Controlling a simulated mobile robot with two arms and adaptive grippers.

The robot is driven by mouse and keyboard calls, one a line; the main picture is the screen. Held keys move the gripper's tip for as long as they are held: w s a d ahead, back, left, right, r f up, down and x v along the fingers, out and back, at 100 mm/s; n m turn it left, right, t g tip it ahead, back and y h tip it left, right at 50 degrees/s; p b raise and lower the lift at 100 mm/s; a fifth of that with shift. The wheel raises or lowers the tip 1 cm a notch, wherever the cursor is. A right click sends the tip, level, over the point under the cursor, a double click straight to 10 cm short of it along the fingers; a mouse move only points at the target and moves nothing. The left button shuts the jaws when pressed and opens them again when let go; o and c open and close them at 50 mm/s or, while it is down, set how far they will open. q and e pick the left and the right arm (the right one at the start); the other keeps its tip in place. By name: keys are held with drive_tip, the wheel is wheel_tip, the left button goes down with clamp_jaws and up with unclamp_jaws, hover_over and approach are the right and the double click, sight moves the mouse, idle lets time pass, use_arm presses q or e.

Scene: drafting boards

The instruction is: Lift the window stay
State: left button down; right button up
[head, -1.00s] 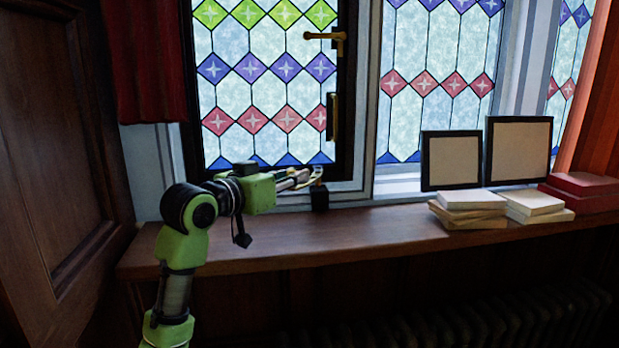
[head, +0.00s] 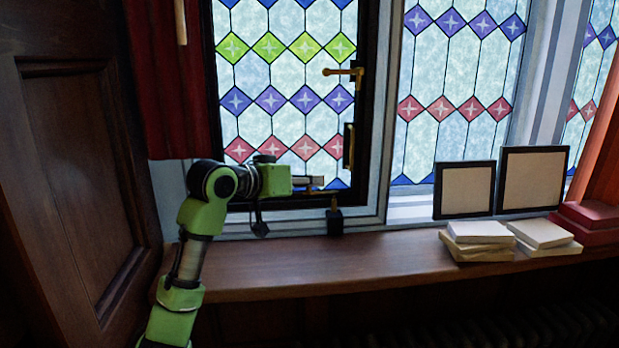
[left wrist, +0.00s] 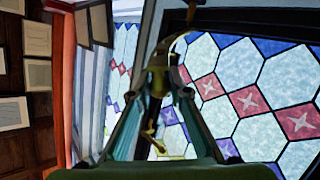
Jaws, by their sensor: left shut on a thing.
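The window stay (left wrist: 159,78) is a thin brass bar at the foot of the stained-glass window; in the left wrist view it lies between my fingertips, with a curved brass end beyond them. My left gripper (head: 314,184) is shut on it, and the fingers also show in the left wrist view (left wrist: 158,90). In the head view the gripper is in front of the lower window frame, above a small black block (head: 335,222) on the sill. The gripper hides part of the stay. My right gripper is not in view.
The window (head: 285,105) has a brass handle (head: 345,72) and a dark upright fitting (head: 349,147). The wooden sill (head: 300,268) is clear in the middle. Books (head: 478,240) and two frames (head: 464,190) stand at right; a red curtain (head: 165,90) hangs at left.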

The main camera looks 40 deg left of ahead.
use_arm(q)
drive_tip(key=shift+r, duration=0.2)
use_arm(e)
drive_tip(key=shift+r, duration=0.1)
use_arm(q)
drive_tip(key=c, duration=1.9)
unclamp_jaws()
drive_tip(key=v, duration=1.2)
drive_tip(key=shift+a, duration=0.1)
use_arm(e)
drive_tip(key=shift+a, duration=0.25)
use_arm(q)
drive_tip(key=shift+f, duration=0.15)
